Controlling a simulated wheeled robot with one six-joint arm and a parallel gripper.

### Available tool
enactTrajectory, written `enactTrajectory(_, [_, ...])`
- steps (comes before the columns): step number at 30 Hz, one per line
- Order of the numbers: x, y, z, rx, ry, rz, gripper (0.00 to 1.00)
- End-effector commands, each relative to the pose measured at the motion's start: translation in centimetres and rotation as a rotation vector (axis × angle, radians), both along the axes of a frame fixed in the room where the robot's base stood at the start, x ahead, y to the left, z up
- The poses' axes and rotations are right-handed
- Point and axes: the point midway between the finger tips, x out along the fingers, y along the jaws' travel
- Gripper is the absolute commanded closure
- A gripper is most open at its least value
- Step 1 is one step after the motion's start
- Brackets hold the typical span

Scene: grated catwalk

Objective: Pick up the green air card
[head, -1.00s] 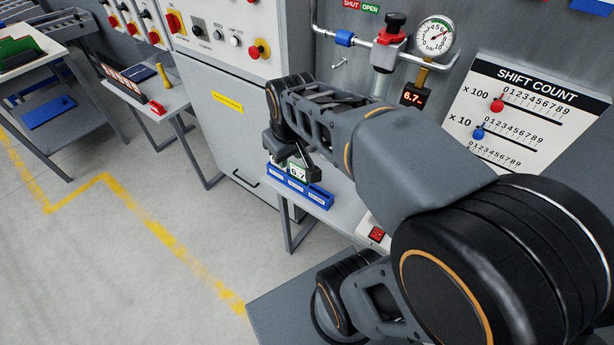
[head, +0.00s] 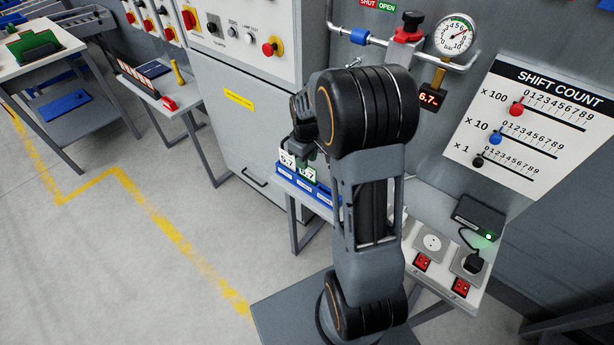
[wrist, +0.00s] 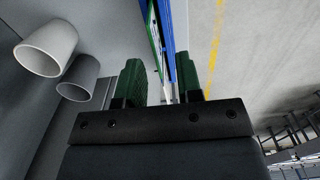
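Small white cards with green edges stand in a blue holder (head: 318,196) on the low grey shelf. One card reads 5.7 (head: 287,160) and another reads 6.7 (head: 307,173). I cannot tell from the print which is the air card. My gripper (head: 303,150) is just above and behind these cards, partly hidden by my arm. In the wrist view my gripper (wrist: 160,82) has its two dark green fingers apart with a gap between them. A green-edged card (wrist: 152,28) and the blue holder (wrist: 170,50) show beyond the gap. I see nothing clamped.
The grey cabinet (head: 240,128) rises behind the shelf. A gauge (head: 456,36) and the shift count board (head: 535,118) are on the wall at right. Sockets (head: 432,243) sit on the ledge at right. Two pale hollow cylinders (wrist: 46,46) show left in the wrist view.

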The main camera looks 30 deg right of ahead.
Motion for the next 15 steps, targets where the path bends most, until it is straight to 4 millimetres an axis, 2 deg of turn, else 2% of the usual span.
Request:
enactTrajectory(8, [-0.1, -0.1, -1.6, 0.000, 0.001, -0.001, 0.67])
enactTrajectory(15, [-0.1, -0.5, -4.8, 0.001, 0.003, 0.000, 0.67])
